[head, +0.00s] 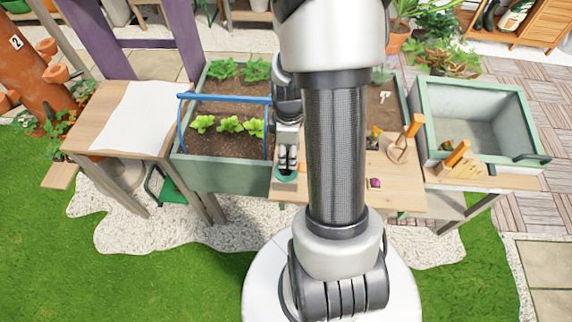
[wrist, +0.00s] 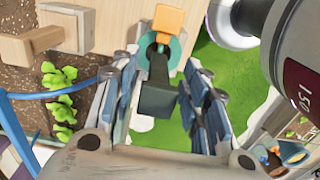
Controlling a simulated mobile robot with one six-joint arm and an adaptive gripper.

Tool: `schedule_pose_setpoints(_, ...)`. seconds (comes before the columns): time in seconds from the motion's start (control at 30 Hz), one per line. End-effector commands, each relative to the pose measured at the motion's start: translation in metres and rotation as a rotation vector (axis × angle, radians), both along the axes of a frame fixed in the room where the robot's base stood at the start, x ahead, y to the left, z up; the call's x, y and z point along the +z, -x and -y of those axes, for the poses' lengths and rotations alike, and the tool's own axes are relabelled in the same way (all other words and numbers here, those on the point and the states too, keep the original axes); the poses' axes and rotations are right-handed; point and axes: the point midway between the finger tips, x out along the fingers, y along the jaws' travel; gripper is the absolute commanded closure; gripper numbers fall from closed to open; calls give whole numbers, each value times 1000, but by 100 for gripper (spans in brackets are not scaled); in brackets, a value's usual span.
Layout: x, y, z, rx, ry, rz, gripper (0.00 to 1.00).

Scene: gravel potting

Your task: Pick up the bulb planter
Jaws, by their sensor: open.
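What appears to be the bulb planter, with a teal round part, an orange piece and a dark body, shows in the wrist view (wrist: 155,92). Its teal part also shows in the head view (head: 286,176), at the front left edge of the wooden bench. My gripper (wrist: 160,78) is open, with its fingers on either side of the planter and the dark body between them. I cannot tell whether the fingers touch it. In the head view my gripper (head: 287,158) points down just above the teal part, and my arm hides part of the bench.
A blue hoop (head: 225,97) stands over the green planting bed (head: 225,176) with lettuces, left of my gripper. The wooden bench (head: 400,195) carries an orange-handled tool (head: 413,126) and a small purple item (head: 375,183). A green-rimmed tub (head: 480,87) stands right.

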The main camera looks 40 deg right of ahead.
Motion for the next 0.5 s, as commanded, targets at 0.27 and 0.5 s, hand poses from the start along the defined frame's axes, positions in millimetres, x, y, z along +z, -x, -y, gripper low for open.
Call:
schedule_pose_setpoints(0.27, -41, -5, -4, 1, -1, -2, 58)
schedule_pose_setpoints(0.5, -41, -6, -4, 1, 0, 0, 59)
